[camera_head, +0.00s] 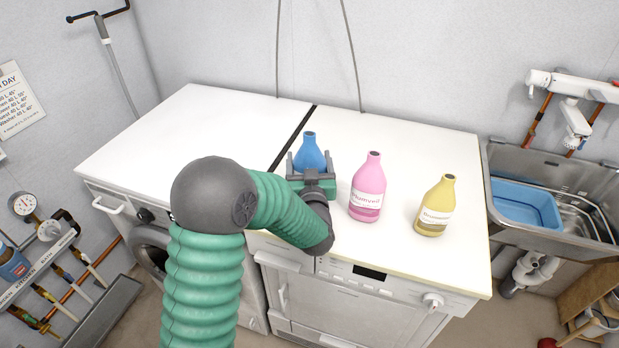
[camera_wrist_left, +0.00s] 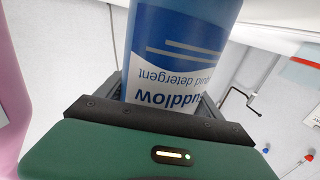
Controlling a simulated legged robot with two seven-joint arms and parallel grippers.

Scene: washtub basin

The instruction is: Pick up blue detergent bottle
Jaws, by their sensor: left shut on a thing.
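The blue detergent bottle (camera_head: 309,150) is upright at the left part of the right-hand white top, near the dark seam. My left gripper (camera_head: 311,170) is around its lower body, shut on it. The gripper hides the bottle's lower part in the head view. In the left wrist view the blue bottle (camera_wrist_left: 180,50), with its white label, sits between the fingers of my left gripper (camera_wrist_left: 165,100). Whether its base touches the top cannot be told. My right gripper is not in view.
A pink bottle (camera_head: 367,187) stands close on the right of my left gripper, with a yellow bottle (camera_head: 435,207) further right. A metal sink (camera_head: 510,232) holding a blue basin (camera_head: 526,203) is at the far right. The left white top (camera_head: 185,135) is clear.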

